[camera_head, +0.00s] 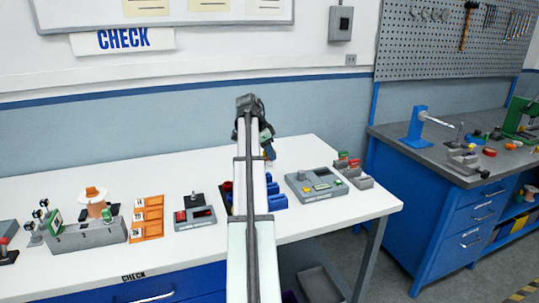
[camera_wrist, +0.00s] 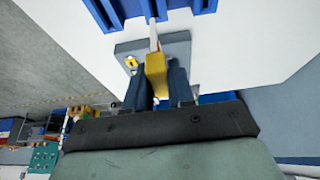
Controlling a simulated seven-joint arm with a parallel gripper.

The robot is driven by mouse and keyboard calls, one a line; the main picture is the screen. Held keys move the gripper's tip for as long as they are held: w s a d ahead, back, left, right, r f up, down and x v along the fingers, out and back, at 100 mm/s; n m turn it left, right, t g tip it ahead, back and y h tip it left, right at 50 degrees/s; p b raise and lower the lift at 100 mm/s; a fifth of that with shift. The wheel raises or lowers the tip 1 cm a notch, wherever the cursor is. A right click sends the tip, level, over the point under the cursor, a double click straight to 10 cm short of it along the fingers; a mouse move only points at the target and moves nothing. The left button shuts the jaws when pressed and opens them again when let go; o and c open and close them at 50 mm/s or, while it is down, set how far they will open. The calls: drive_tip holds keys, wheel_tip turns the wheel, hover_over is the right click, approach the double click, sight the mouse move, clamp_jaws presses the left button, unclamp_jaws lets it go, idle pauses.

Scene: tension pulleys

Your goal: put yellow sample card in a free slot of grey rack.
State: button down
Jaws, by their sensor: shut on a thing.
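My gripper (camera_wrist: 158,88) is shut on the yellow sample card (camera_wrist: 156,75), which shows between its two dark fingers in the wrist view. In the head view my gripper (camera_head: 268,150) is partly hidden behind my arm, and the card cannot be made out.
A blue holder (camera_head: 277,201) stands further left, partly behind my arm. An orange rack (camera_head: 147,218) is at the left.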

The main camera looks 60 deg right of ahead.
drive_tip(key=shift+r, duration=2.2)
drive_tip(key=w+a+f+n+t, duration=0.2)
drive_tip(key=w+a+n, duration=0.4)
drive_tip(key=w+a, duration=0.8)
drive_tip(key=w+a+f+n+t, duration=0.25)
drive_tip(key=w+a+n, duration=0.45)
drive_tip(key=w+a, duration=0.7)
drive_tip(key=w+a+f+n+t+y, duration=0.1)
drive_tip(key=a+n, duration=0.4)
drive_tip(key=a, duration=1.6)
drive_tip(key=w+a+f+n+t, duration=0.1)
drive_tip(key=a+n, duration=0.4)
drive_tip(key=a, duration=1.6)
wheel_tip(320, 180, down, 2)
drive_tip(key=shift+w+a+f+n+t+y, duration=0.2)
drive_tip(key=shift+a+f+n+t+y, duration=0.15)
drive_tip(key=shift+t, duration=0.2)
drive_tip(key=shift+r, duration=0.1)
